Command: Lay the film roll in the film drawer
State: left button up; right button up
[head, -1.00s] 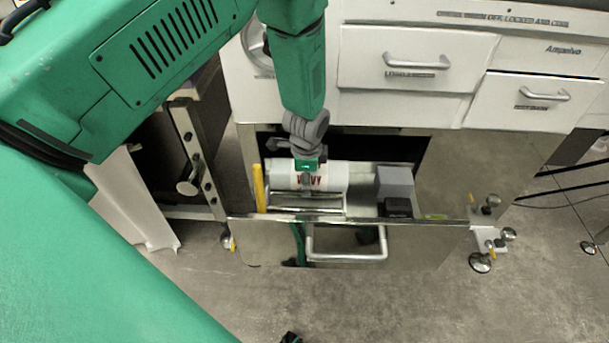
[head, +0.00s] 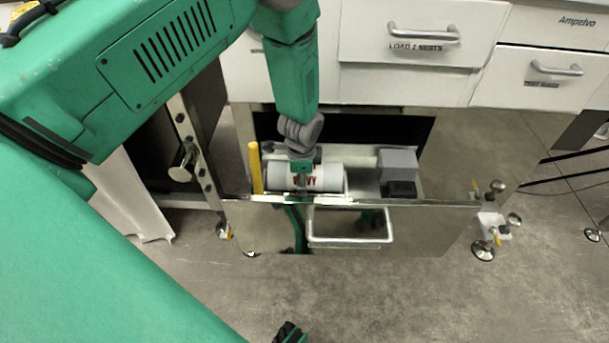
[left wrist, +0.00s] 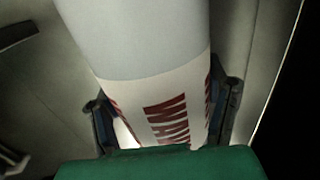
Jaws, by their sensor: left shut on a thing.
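The film roll (head: 329,178) is a white cylinder with red lettering. In the head view it lies level across the left part of the film drawer (head: 438,203), behind the drawer's front. My left gripper (head: 303,181) reaches down from above and is shut around the roll's middle. In the left wrist view the roll (left wrist: 150,45) runs between the two dark fingers, with its red print near the green palm. The roll's underside is hidden, so I cannot tell whether it rests on the drawer floor. A dark tip, seemingly my right gripper (head: 289,332), barely shows at the bottom edge.
The steel drawer is open, with a bar handle (head: 350,242) in front. A yellow post (head: 255,167) stands at the roll's left end. A grey block (head: 397,163) and a black block (head: 400,189) are to its right. White closed drawers (head: 420,40) are above.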

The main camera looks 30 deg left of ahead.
pick_arm(q)
jog(key=shift+a, duration=0.2)
jog(key=o, duration=1.8)
jog(key=shift+c, duration=0.2)
jog(key=shift+d+r, duration=0.15)
jog(key=shift+d, duration=0.25)
jog(key=shift+r, duration=0.25)
jog(key=r, duration=0.3)
jog(key=s+r, duration=0.1)
jog(key=r, duration=0.6)
jog(key=shift+s+d, duration=0.2)
jog(key=shift+d, duration=0.2)
jog(key=shift+s+d+r, duration=0.1)
jog(key=shift+r, duration=0.5)
jog(key=shift+a+f, duration=0.1)
jog(key=shift+a, duration=0.1)
pick_arm(e)
jog(key=shift+a+r, duration=0.1)
jog(key=shift+a, duration=0.05)
pick_arm(q)
jog(key=shift+d, duration=0.15)
